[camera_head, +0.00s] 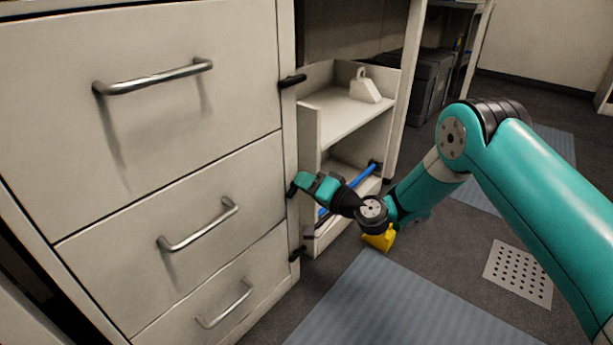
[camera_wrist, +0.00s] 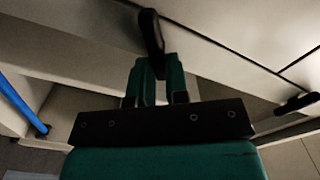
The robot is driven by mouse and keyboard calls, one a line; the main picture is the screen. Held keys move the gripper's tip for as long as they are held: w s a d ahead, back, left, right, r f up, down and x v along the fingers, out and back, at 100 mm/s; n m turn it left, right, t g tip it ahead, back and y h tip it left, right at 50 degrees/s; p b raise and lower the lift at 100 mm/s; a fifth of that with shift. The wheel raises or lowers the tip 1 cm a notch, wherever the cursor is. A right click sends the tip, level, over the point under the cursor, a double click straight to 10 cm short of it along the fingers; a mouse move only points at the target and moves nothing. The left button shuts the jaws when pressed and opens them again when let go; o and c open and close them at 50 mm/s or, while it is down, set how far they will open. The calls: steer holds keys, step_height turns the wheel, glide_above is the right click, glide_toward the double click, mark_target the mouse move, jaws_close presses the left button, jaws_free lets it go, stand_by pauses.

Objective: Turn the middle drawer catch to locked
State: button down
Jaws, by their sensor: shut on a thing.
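The middle drawer (camera_head: 185,225) is closed, with a silver bar handle. Its small black catch (camera_head: 291,190) sits on the cabinet's post at the drawer's right edge, partly covered by my gripper (camera_head: 301,182). In the wrist view the dark catch lever (camera_wrist: 152,32) runs down between my gripper's teal fingers (camera_wrist: 158,75). The fingers are shut on its end. How far the catch is turned is hard to tell.
A top catch (camera_head: 292,80) and a bottom catch (camera_head: 297,254) sit on the same post. Open shelves (camera_head: 340,115) hold a pale weight-like block (camera_head: 365,86) and a blue bar (camera_head: 362,175). A yellow object (camera_head: 379,238) shows below my wrist. Mats lie on the floor.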

steer(key=shift+a+f+m+p, duration=0.1)
steer(key=shift+f+m+p, duration=0.15)
steer(key=shift+m+p, duration=1)
steer(key=shift+f+m+p, duration=0.2)
steer(key=shift+m+p, duration=0.1)
steer(key=shift+m, duration=1.75)
steer(key=c, duration=1.1)
jaws_free()
steer(key=shift+w, duration=0.1)
